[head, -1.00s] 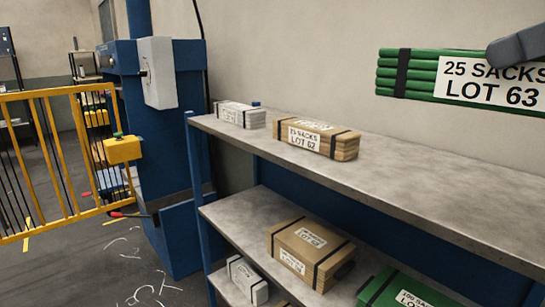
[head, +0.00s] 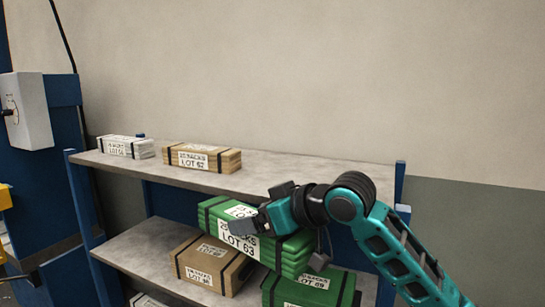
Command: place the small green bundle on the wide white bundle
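The small green bundle (head: 290,258), with dark straps and a LOT 63 label, is held tilted in front of the shelf unit in the head view. My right gripper (head: 280,238) is shut on it; part of its top and label is hidden by the gripper. A small white bundle (head: 125,147) lies at the left of the upper shelf. My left gripper is not in view.
A brown LOT 62 bundle (head: 202,158) lies beside the small white one. The upper shelf (head: 300,172) is clear to its right. A larger brown bundle (head: 212,266) and a large green bundle (head: 312,291) sit on the lower shelf (head: 140,252). A blue machine (head: 35,190) stands left.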

